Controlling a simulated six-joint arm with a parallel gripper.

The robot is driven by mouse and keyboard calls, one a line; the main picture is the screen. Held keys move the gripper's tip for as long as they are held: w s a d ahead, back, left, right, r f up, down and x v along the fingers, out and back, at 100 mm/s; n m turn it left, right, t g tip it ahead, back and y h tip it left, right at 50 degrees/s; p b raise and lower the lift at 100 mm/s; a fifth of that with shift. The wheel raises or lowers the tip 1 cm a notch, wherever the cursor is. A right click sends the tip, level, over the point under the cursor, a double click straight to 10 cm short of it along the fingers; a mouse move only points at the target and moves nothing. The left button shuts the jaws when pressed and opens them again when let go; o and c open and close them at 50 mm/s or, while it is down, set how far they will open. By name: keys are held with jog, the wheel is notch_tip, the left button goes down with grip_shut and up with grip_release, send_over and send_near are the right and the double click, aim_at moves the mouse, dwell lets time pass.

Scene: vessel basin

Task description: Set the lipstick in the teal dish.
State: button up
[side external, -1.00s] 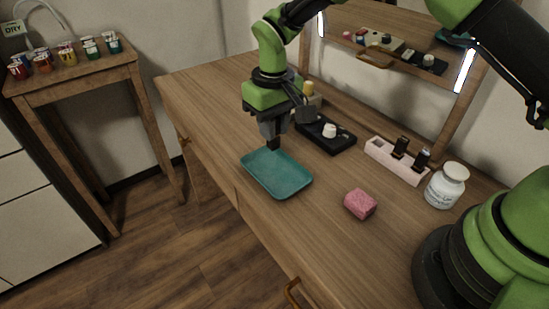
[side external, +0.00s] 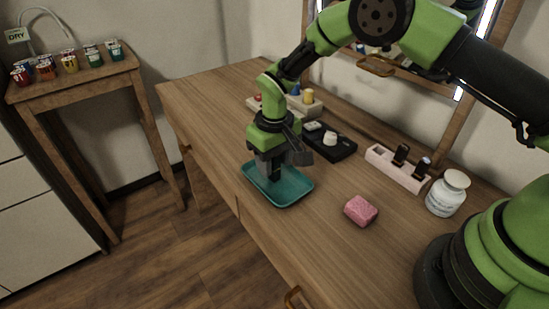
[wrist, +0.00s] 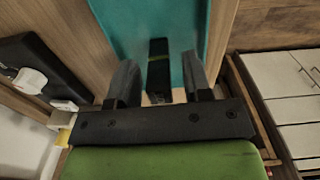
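The teal dish (side external: 301,190) lies near the front edge of the wooden desk, and it also fills the top middle of the wrist view (wrist: 116,24). My gripper (side external: 272,182) points down into the dish, its fingers low inside the rim. In the wrist view, the lipstick (wrist: 158,68), dark with a thin gold band, is between the two fingers (wrist: 160,64). A gap shows on each side of it, so the fingers look open. Whether it stands or leans is hard to tell. In the side view the lipstick is hidden by my gripper.
A pink sponge-like block (side external: 360,210) lies right of the dish. Behind are a black tray (side external: 338,150) with a white piece, a pink holder (side external: 391,170) with dark items, and a white jar (side external: 447,193). A beige block (side external: 312,107) stands further back.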

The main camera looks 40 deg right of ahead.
notch_tip(320, 180, up, 12)
jog(key=shift+r, duration=0.25)
dwell(0.5)
jog(key=s+d+r+m+t+y, duration=0.1)
jog(key=s+d+r+m+t, duration=0.15)
jog(key=s+r, duration=0.55)
jog(key=s+d+r+m+t+y, duration=0.15)
jog(key=s+d+r, duration=0.25)
jog(key=s+r, duration=0.45)
jog(key=s+f+t, duration=0.1)
jog(key=s+t, duration=0.2)
jog(key=s, duration=0.5)
jog(key=shift+d+m, duration=0.3)
jog(key=shift+d, duration=0.05)
